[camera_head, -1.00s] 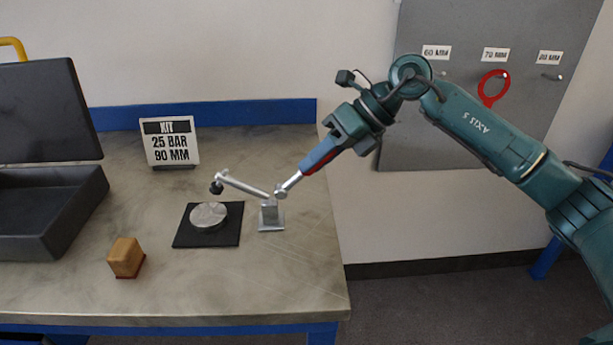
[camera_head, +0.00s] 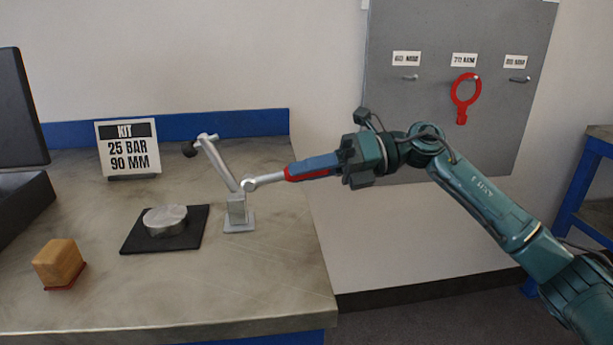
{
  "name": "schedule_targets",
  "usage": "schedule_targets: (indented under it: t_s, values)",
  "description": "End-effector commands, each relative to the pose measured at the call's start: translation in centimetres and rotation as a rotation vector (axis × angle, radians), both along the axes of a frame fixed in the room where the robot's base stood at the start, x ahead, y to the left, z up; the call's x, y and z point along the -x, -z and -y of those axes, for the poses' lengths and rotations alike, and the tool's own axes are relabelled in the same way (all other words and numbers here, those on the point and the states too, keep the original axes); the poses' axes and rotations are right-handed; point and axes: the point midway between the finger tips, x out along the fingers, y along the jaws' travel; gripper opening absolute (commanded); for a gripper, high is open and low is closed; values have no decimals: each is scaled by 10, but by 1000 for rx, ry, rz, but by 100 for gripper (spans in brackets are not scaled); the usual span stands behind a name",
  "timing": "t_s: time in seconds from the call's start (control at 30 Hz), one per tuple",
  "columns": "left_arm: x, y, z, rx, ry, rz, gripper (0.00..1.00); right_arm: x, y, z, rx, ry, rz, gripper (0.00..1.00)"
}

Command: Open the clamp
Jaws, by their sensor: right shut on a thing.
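The toggle clamp (camera_head: 237,205) stands on a small metal base on the bench. Its metal arm (camera_head: 216,160) is raised and slants up to the left, with a dark tip (camera_head: 190,149) well above the metal disc (camera_head: 165,219). The disc lies on a black square pad (camera_head: 190,240), and nothing presses on it. The clamp's handle (camera_head: 314,167), blue and red, extends to the right, roughly level. My right gripper (camera_head: 346,163) is shut on the outer end of this handle. My left gripper is not in view.
A wooden block (camera_head: 59,263) sits at the front left of the bench (camera_head: 200,295). A sign (camera_head: 128,148) reading "KIT 25 BAR 90 MM" stands behind the pad. A dark open case (camera_head: 20,213) is at far left. A red ring tool (camera_head: 464,95) hangs on the grey wall panel.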

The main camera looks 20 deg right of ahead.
Motion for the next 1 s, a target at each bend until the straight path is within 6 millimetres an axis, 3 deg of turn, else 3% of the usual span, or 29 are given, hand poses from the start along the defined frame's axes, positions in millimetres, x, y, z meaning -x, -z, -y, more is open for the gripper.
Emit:
schedule_targets:
  t_s: [0.43, 0.47, 0.7, 1.0]
  values:
    - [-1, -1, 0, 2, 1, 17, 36, -1, 1, 0, -13, 2, 1, 0]
    - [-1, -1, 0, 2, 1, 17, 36, -1, 1, 0, -13, 2, 1, 24]
    - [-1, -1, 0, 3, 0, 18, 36, 0, 1, 0, -11, 1, 0, 44]
    - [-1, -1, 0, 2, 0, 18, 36, 0, 1, 3, -9, 1, 1, 45]
